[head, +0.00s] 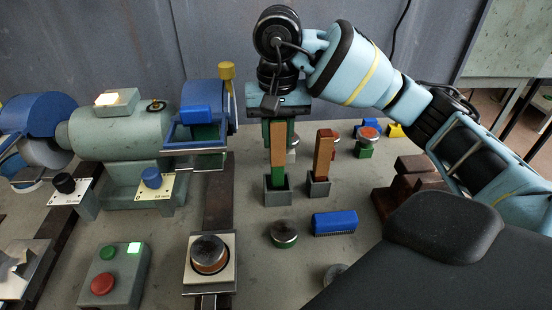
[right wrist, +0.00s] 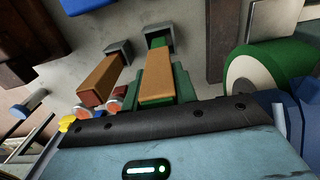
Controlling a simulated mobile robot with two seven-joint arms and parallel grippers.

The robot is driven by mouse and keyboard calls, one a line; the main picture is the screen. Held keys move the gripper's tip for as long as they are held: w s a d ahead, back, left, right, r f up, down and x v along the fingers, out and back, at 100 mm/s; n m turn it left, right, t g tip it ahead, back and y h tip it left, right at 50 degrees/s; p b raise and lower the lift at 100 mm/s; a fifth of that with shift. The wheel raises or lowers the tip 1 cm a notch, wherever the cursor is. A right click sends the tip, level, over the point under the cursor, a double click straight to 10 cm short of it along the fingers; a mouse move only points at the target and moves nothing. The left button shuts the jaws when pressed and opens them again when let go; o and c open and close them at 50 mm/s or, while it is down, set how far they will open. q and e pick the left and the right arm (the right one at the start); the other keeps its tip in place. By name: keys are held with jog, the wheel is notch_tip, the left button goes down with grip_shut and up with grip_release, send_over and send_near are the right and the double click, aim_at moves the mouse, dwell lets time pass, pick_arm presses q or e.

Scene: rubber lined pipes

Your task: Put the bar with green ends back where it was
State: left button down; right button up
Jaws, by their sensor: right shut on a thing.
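The bar with green ends (head: 277,150) is upright, with a wooden brown middle and a green lower end. My right gripper (head: 278,135) is shut on its upper part from above, hiding the top end. The bar's lower green end is at the mouth of a small grey square holder (head: 278,194); how deep it sits is hard to tell. In the right wrist view the bar (right wrist: 158,78) runs from my gripper to the holder (right wrist: 157,33). My left gripper is not in view.
A second wooden bar (head: 324,152) stands in a similar holder (head: 318,188) close on the right. A bench grinder (head: 118,130) is on the left. A blue brush-like block (head: 334,223) and a round metal-topped piece (head: 284,234) lie in front. Brown blocks (head: 415,178) are at the right.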

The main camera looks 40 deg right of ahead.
aim_at(277, 154)
jog(key=shift+f, duration=2.35)
jog(key=shift+f, duration=0.1)
jog(key=o, duration=1)
jog(key=shift+f, duration=0.1)
jog(key=shift+s+d+r, duration=0.1)
jog(key=shift+r, duration=1.85)
jog(key=shift+s+r, duration=0.1)
jog(key=shift+r, duration=1.8)
